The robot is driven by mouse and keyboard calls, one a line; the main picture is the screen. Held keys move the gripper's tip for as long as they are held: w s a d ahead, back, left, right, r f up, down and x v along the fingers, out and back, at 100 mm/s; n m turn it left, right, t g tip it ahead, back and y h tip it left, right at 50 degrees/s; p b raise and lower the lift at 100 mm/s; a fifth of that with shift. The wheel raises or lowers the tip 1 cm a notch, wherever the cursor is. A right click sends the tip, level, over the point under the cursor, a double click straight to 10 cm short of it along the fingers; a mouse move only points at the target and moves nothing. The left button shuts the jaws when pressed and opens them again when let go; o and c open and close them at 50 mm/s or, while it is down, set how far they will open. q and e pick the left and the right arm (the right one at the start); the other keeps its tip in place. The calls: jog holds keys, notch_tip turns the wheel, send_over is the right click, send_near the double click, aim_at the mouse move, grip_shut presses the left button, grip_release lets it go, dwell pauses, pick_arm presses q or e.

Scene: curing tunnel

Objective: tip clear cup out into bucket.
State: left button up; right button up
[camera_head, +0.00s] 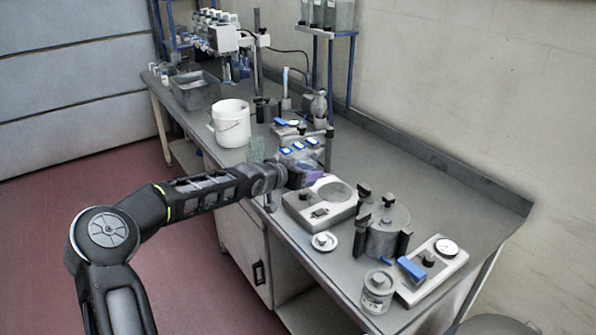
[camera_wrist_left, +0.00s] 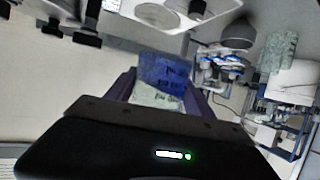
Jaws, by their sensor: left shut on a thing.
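My left gripper (camera_head: 298,178) reaches in from the left over the bench's front edge. In the left wrist view its fingers (camera_wrist_left: 160,90) are shut on a small see-through cup (camera_wrist_left: 163,75), blue in one part and pale green in another. In the head view the gripper mostly hides this cup. The white bucket (camera_head: 231,126) stands upright on the bench beyond the gripper, up and left of it, with its handle hanging down. The gripper is apart from the bucket. My right gripper is not in view.
A grey bin (camera_head: 195,90) is behind the bucket. A scale-like device (camera_head: 320,203), a clamped grey pot (camera_head: 387,232), a lidded jar (camera_head: 377,291) and a gauge box (camera_head: 433,265) crowd the near bench.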

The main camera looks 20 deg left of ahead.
pick_arm(q)
jog(key=s+d+f, duration=0.1)
jog(key=s+d, duration=0.2)
jog(key=d, duration=0.6)
jog(key=s+d+f+y, duration=0.1)
jog(key=s+f, duration=0.2)
jog(key=s+f+n, duration=0.1)
jog(key=s+f, duration=0.2)
jog(key=s+d+f+n+y, duration=0.1)
jog(key=s+f, duration=0.2)
jog(key=shift+s+d+f+y, duration=0.15)
jog(key=shift+s+d+y, duration=0.15)
jog(key=shift+s, duration=0.1)
jog(key=s, duration=0.1)
jog(key=s+d+f, duration=0.1)
jog(key=s+d, duration=0.1)
jog(key=shift+s+d+f, duration=0.25)
jog(key=shift+s, duration=0.05)
jog(key=shift+s+d+r, duration=0.1)
jog(key=shift+d, duration=0.25)
